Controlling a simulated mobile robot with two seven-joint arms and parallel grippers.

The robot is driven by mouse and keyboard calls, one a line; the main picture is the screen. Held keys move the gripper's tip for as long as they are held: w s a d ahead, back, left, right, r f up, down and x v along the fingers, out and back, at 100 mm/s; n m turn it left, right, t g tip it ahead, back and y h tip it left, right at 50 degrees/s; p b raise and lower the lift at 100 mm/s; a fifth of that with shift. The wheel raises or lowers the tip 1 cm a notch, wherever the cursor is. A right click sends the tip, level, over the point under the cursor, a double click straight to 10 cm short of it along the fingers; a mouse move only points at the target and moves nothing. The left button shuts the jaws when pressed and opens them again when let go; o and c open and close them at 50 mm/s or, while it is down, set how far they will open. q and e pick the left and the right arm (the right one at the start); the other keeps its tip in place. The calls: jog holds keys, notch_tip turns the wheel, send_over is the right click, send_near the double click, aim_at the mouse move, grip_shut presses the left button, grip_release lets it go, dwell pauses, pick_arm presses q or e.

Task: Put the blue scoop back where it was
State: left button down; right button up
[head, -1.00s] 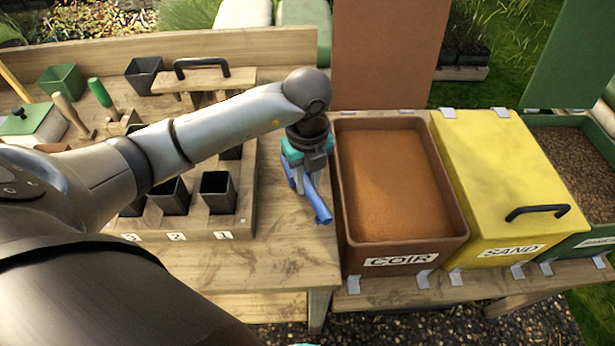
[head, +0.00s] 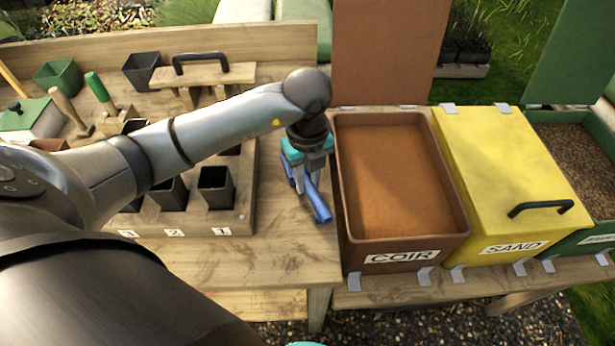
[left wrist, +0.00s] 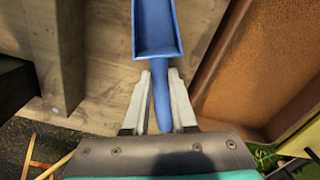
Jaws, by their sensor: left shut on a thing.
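The blue scoop (head: 319,204) is at my left gripper (head: 304,180), over the bare strip of bench between the pot rack and the coir bin. In the left wrist view, my left gripper (left wrist: 159,76) has its two pale fingers on either side of the scoop's handle (left wrist: 161,105), shut on it. The scoop's pan (left wrist: 157,28) points away from the gripper and looks empty. I cannot tell whether the scoop touches the bench. My right gripper is not in view.
The open brown coir bin (head: 403,252) stands just right of the scoop. A closed yellow sand bin (head: 500,150) and an open green bin (head: 600,225) follow. The wooden rack (head: 200,222) with black pots is left, partly under my left arm. The bench front is clear.

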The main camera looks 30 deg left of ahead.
aim_at(307, 183)
pick_arm(q)
jog(key=shift+f, duration=0.15)
jog(key=c, duration=0.7)
grip_release()
jog(key=shift+o, duration=0.2)
notch_tip(307, 183, up, 15)
jog(key=p, duration=0.2)
jog(key=shift+p, duration=0.35)
